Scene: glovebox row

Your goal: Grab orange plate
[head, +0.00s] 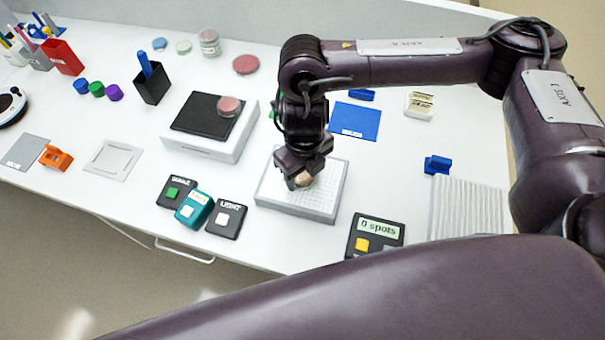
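My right gripper (301,178) points down over the white gridded pad (325,203) near the middle of the bench. A small tan to pale-orange round thing (304,180) shows at its fingertips, mostly hidden by the fingers. It may be the orange plate, but I cannot tell whether the fingers are shut on it or only around it. Other round dishes are reddish: one (230,106) lies on the black-topped white box (207,119) and one (245,65) lies at the back of the bench. My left gripper is not in view.
Buttons stand in front: a dark one (176,191), a teal one (194,208), a LIGHT one (226,218) and a "0 spots" display (377,232). An orange holder (56,158) sits at left. A blue mat (356,121) lies behind the pad.

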